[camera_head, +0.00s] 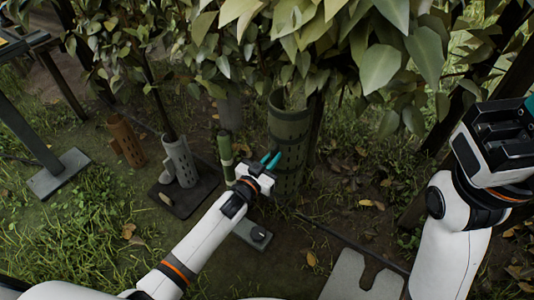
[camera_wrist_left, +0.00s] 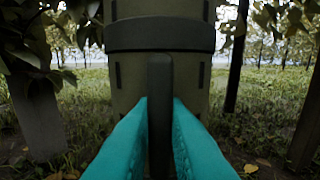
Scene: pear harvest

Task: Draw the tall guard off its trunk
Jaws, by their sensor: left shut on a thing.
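The tall guard (camera_head: 288,125) is a dark green, slotted sleeve standing upright under the leaves. In the left wrist view the guard (camera_wrist_left: 128,78) fills the middle, with a dark band around it and an upright bar-like handle (camera_wrist_left: 160,72). My left gripper (camera_head: 270,160) has its teal fingers on either side of this handle and is shut on it; the fingers also show in the left wrist view (camera_wrist_left: 160,110). The trunk inside the guard is hidden by the guard and leaves. My right gripper (camera_head: 500,135) is at the right edge, away from the guard, its fingertips mostly cut off.
A thin green tube (camera_head: 226,158) stands just left of the guard. A grey guard (camera_head: 181,162) stands on a dark base plate, with a brown guard (camera_head: 126,142) farther left. A grey notched plate (camera_head: 345,278) lies at the front. Leaves hang low over the guard's top.

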